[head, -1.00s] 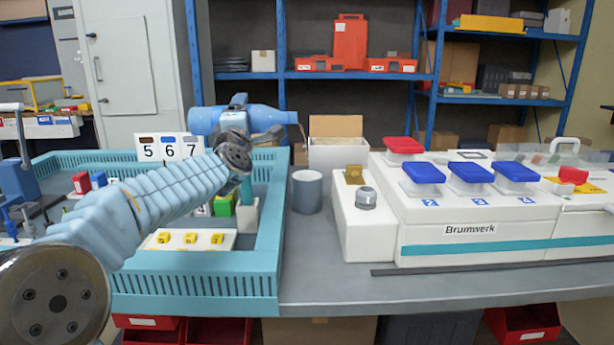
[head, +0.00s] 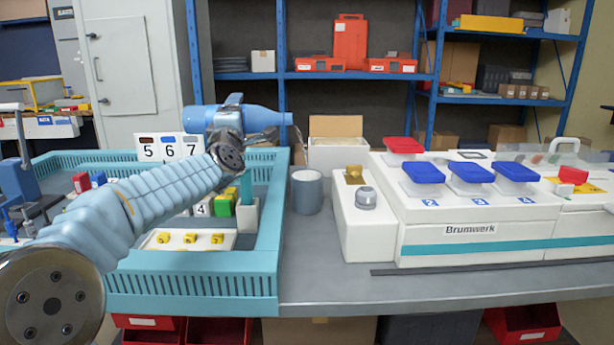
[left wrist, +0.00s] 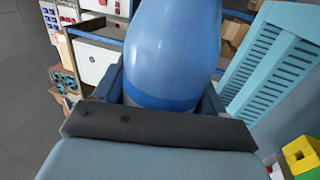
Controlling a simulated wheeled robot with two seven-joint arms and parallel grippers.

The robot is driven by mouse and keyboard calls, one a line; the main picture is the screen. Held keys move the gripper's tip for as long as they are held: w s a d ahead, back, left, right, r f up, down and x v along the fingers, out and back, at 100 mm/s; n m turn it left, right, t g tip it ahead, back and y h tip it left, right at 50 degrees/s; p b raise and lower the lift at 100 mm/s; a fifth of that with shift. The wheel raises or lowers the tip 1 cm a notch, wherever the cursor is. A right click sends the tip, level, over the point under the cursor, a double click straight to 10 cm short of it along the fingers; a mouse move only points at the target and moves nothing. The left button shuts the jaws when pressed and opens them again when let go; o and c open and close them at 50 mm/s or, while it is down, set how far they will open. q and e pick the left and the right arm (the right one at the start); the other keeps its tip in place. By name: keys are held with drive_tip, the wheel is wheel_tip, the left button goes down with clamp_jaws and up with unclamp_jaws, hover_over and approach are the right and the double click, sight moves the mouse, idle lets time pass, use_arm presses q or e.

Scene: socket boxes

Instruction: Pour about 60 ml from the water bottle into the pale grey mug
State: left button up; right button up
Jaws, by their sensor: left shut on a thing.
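The blue water bottle (head: 265,118) lies nearly level in the air in the head view, its narrow end pointing right. My left gripper (head: 234,113) is shut around its body, and the bottle fills the space between the fingers in the left wrist view (left wrist: 165,45). The pale grey mug (head: 306,194) stands upright on the grey bench, right of the teal-walled tray. The bottle's narrow end is above the mug in the picture and a little left of its middle. The mug's contents cannot be made out. My right gripper is not in view.
The teal tray (head: 200,262) holds number cards, coloured blocks and a white block. A white machine (head: 470,232) with blue-lidded boxes stands right of the mug. An open cardboard-and-white box (head: 337,150) stands behind the mug. Bare bench (head: 310,245) lies in front of the mug.

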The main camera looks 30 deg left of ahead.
use_arm(q)
drive_tip(key=shift+s+a, duration=0.3)
drive_tip(key=shift+a, duration=0.15)
idle(0.5)
drive_tip(key=n, duration=0.2)
drive_tip(key=shift+n+y+p, duration=0.3)
drive_tip(key=shift+n, duration=0.1)
drive_tip(key=shift+s+a+f+n+g+y, duration=0.1)
drive_tip(key=shift+a+n+g+y, duration=0.1)
drive_tip(key=shift+n, duration=0.3)
drive_tip(key=shift+s+a+f+n+g+y, duration=0.1)
drive_tip(key=shift+n+g, duration=0.1)
drive_tip(key=shift+n, duration=0.3)
drive_tip(key=shift+w+d+r+n+g+y, duration=0.2)
drive_tip(key=shift+r+n, duration=0.2)
drive_tip(key=shift+n, duration=0.15)
drive_tip(key=shift+w+d+r+n+g+y, duration=0.1)
drive_tip(key=shift+d+r+n+y, duration=0.1)
drive_tip(key=shift+r+n, duration=0.25)
drive_tip(key=shift+f, duration=0.1)
